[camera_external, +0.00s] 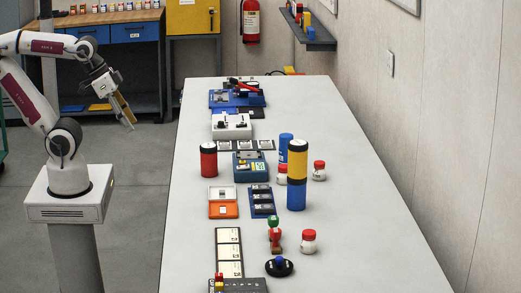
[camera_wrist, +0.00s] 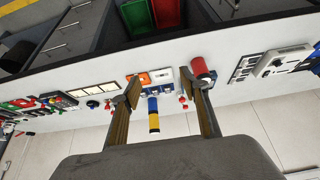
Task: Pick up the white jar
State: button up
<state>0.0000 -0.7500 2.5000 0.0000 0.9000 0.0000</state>
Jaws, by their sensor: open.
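Three small white jars with red lids stand upright on the long table in the external view. One white jar (camera_external: 309,243) is nearest the camera at the right, another (camera_external: 319,173) is farther back near the wall side. A third (camera_external: 281,178) is partly hidden behind the tall yellow-and-blue cylinder. My gripper (camera_external: 129,116) is open and empty, raised to the left of the table and well apart from the jars. In the wrist view the open fingers of my gripper (camera_wrist: 160,86) frame part of the distant table; the jars are too small to tell apart there.
The tall yellow-and-blue cylinder (camera_external: 297,185) stands close to two jars. A blue cylinder (camera_external: 286,148), a red cylinder (camera_external: 208,160), a red-and-green stamp-like object (camera_external: 274,235) and a black disc with a blue knob (camera_external: 279,266) also stand there. The table's right side (camera_external: 370,230) is clear.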

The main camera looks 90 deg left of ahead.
jog(key=w+a+f+t, duration=0.1)
jog(key=w+f+t, duration=0.1)
jog(key=w, duration=1.1)
jog(key=w+f+t, duration=0.2)
jog(key=w, duration=1.2)
jog(key=w+a+f+n+t, duration=0.1)
jog(key=w+a+f+t, duration=0.1)
jog(key=w+f, duration=0.55)
jog(key=t+y, duration=0.2)
send_near(284, 175)
jog(key=shift+w+a+r, duration=0.35)
jog(key=shift+a+r, duration=0.05)
jog(key=shift+a, duration=0.15)
jog(key=shift+w+a+r, duration=0.35)
jog(key=shift+a+r, duration=0.05)
jog(key=shift+a, duration=0.2)
jog(key=shift+w+a+f+n, duration=0.15)
jog(key=shift+w+f+n, duration=0.15)
jog(key=shift+f, duration=0.25)
jog(key=shift+x, duration=1.3)
